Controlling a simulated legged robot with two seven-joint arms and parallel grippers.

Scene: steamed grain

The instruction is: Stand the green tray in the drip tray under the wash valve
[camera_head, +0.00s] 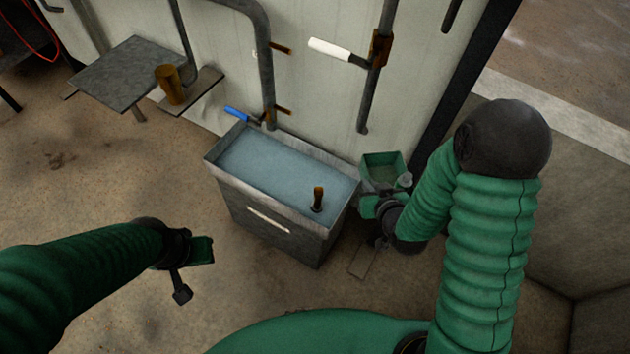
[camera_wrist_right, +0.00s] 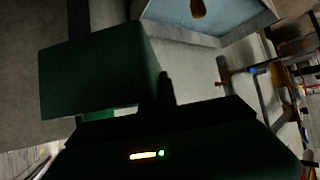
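The green tray (camera_head: 384,160) is a small open box with a dull green inside, right of the water tank in the head view. My right gripper (camera_head: 376,205) is at its near side and appears shut on it. In the right wrist view a dark green box side (camera_wrist_right: 98,75), seemingly the tray, lies against a dark finger (camera_wrist_right: 166,92). A white-handled valve (camera_head: 335,50) on a wall pipe, likely the wash valve, is above and left of the tray. I cannot clearly make out the drip tray. My left gripper (camera_head: 192,270) is empty over the floor; its opening is unclear.
A metal tank (camera_head: 265,215) of water stands against the wall, with a brown-handled item (camera_head: 318,198) in it. A blue-handled valve (camera_head: 237,114) is at its back left. A grey shelf (camera_head: 130,72) is farther left. A thin flat rectangle (camera_head: 362,262) lies on the floor.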

